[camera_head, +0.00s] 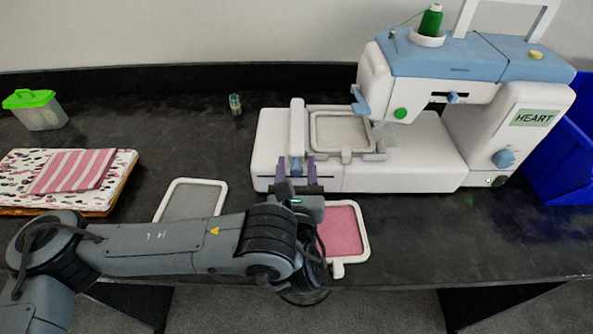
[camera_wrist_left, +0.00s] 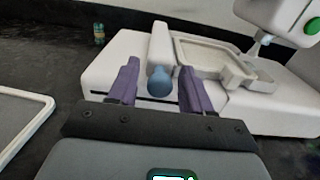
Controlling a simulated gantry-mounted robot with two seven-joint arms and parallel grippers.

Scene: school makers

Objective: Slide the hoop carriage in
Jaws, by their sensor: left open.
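The white embroidery machine (camera_head: 425,150) stands at the right of the table. Its hoop carriage (camera_head: 297,125) is an upright white bar at the left of the machine bed, with a blue knob at its front end; the carriage also shows in the left wrist view (camera_wrist_left: 160,43), with the blue knob (camera_wrist_left: 160,84) below it. A pale hoop (camera_head: 345,132) lies over the bed to the right of the carriage, beside the needle area. My left gripper (camera_head: 296,162) is open, its two purple fingers on either side of the blue knob; contact cannot be told.
Folded fabrics (camera_head: 70,172) and a green-lidded box (camera_head: 40,112) are at left. A small jar (camera_head: 235,104) stands behind, and a blue bin (camera_head: 560,165) at right.

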